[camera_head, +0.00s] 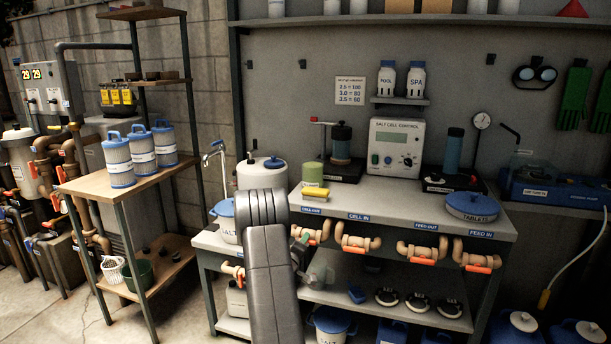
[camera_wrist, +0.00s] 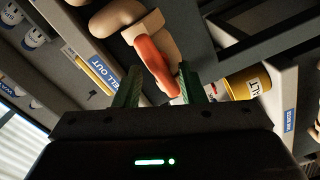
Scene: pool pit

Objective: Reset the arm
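My arm rises through the middle of the head view, and my gripper (camera_head: 303,250) is partly hidden behind its dark link, at the front of the salt cell bench. In the wrist view my gripper (camera_wrist: 158,90) has two green fingers standing apart. An orange valve handle (camera_wrist: 157,62) on a tan pipe fitting shows beyond and between the fingertips. The handle's lower end lies close to the right finger; I cannot tell whether they touch. I see nothing held. The "CELL OUT" label (camera_wrist: 95,68) is left of the fingers.
The bench (camera_head: 400,196) carries the salt cell control box (camera_head: 396,147) and a blue "TABLETS" tub (camera_head: 471,206). More orange-handled valves (camera_head: 357,243) line its front edge. A left shelf (camera_head: 100,184) holds blue-lidded canisters (camera_head: 118,160). Floor at lower left is clear.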

